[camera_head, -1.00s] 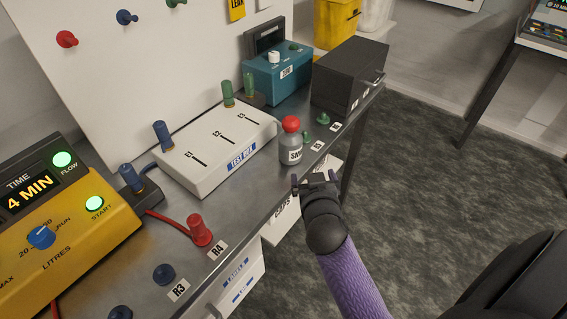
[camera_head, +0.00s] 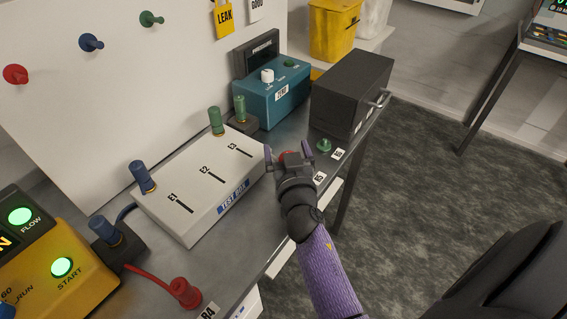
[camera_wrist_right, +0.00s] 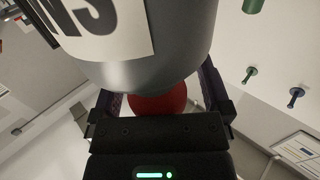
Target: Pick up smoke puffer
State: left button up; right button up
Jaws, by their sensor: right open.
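The smoke puffer is a grey bottle with a white lettered label and a red top. In the head view only a little of its red top (camera_head: 287,155) shows between the fingers of my right gripper (camera_head: 288,151); the gripper hides the rest. In the right wrist view the grey body (camera_wrist_right: 180,62) and label fill the upper middle, and the red top (camera_wrist_right: 158,103) sits between the two fingers. My right gripper is open, with a finger on either side of the puffer. I cannot tell whether they touch it. My left gripper is not in view.
The white test box (camera_head: 190,200) lies left of the gripper. A teal box (camera_head: 270,100) and a dark grey box (camera_head: 350,90) stand behind it. A small green knob (camera_head: 323,146) is close to the right. The bench's front edge runs just right of the gripper.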

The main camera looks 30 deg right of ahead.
jog(key=shift+w+d, duration=0.15)
jog(key=shift+w, duration=0.05)
jog(key=shift+s+r, duration=0.1)
jog(key=shift+s, duration=0.2)
jog(key=shift+c, duration=0.2)
grip_shut()
dwell(0.8)
